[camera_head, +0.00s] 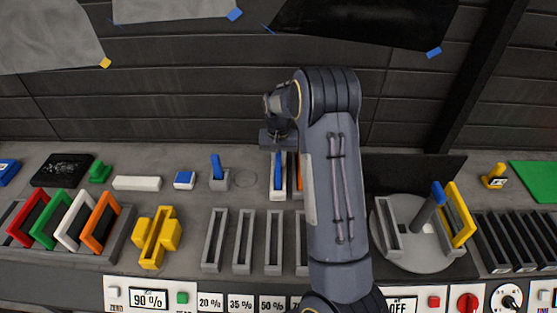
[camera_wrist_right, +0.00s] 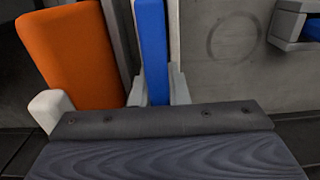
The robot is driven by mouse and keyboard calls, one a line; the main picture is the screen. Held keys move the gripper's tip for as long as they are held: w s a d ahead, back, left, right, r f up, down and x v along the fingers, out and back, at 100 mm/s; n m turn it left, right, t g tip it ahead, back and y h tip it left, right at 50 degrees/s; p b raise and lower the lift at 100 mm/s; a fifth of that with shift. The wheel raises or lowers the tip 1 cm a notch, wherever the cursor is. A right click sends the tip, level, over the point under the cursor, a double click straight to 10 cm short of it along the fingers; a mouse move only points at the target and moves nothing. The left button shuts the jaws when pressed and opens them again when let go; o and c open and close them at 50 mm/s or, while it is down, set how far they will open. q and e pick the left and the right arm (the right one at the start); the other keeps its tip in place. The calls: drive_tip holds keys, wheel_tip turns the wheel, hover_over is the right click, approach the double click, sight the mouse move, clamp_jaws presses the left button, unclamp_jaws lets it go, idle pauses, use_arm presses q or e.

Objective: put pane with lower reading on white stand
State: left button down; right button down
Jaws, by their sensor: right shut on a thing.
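My right gripper (camera_head: 278,148) is above a white stand (camera_head: 278,193) near mid-table, pointing down. An upright blue piece (camera_head: 278,168) is at the stand, seen edge-on. In the right wrist view the blue piece (camera_wrist_right: 153,50) lies between pale grey parts, and the gripper is shut on it. An upright orange piece (camera_wrist_right: 75,55) stands beside it; its edge shows past my arm. Red (camera_head: 28,219), green (camera_head: 46,220), white (camera_head: 73,222) and orange (camera_head: 100,222) framed panes stand in the rack at left. My left gripper is not in view.
A yellow-framed pane (camera_head: 460,214) stands on the grey turntable (camera_head: 415,262). A display (camera_head: 149,299) reads 90 %. Several empty grey slots (camera_head: 243,240) stand in front of the white stand. A grey holder with a blue lever (camera_head: 216,167) is left of it. My arm hides part of the table.

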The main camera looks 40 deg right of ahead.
drive_tip(key=shift+f, duration=0.2)
drive_tip(key=c, duration=1.4)
unclamp_jaws()
drive_tip(key=shift+r, duration=0.1)
